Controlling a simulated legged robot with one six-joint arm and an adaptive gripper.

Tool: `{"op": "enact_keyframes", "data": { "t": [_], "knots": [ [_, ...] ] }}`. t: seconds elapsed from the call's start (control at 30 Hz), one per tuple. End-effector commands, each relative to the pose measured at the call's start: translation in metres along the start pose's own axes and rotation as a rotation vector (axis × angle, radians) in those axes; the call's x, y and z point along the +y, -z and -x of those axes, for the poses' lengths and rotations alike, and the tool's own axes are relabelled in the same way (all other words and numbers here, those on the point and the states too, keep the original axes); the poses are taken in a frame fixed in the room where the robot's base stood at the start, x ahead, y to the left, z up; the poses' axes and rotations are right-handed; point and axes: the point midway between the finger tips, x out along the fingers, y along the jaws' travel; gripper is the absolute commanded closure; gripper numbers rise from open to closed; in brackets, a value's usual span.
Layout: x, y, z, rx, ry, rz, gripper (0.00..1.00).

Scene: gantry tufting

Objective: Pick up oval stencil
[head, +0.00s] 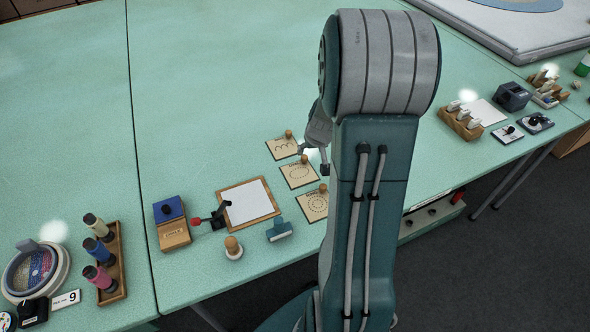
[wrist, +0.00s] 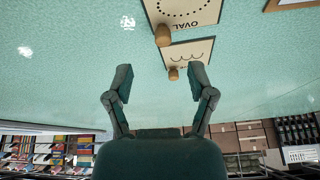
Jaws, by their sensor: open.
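The oval stencil (head: 299,175) is a flat tan plate with a dotted oval and an upright wooden knob, the middle one of a row of three on the green table. In the wrist view the oval stencil (wrist: 190,14) is at the top, upside down, labelled OVAL and cut off by the frame edge. My gripper (head: 314,160) is close to its knob in the head view, partly hidden by my arm. In the wrist view my gripper (wrist: 162,80) is open and empty, its fingertips below the oval stencil's knob (wrist: 163,36).
A scalloped stencil (head: 283,149) lies behind the oval one; its knob (wrist: 174,73) shows near my fingertips. A third stencil (head: 314,206) lies in front. A framed white board (head: 247,203) and a teal-handled tool (head: 280,231) are to the left.

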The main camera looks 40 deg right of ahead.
Motion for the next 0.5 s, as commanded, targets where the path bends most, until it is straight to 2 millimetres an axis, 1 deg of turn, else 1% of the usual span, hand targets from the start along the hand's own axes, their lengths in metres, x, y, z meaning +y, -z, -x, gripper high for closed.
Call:
{"op": "enact_keyframes", "data": {
  "t": [0.03, 0.1, 0.2, 0.37, 0.5],
  "knots": [
    [-0.002, -0.002, -0.01, -0.005, 0.001, 0.0, 0.29],
    [-0.003, -0.001, -0.019, -0.002, -0.001, 0.001, 0.29],
    [-0.004, -0.001, -0.029, 0.0, -0.003, 0.002, 0.29],
    [-0.005, 0.0, -0.036, 0.001, -0.004, 0.005, 0.29],
    [-0.004, 0.004, -0.055, -0.001, -0.003, 0.004, 0.29]
  ]
}}
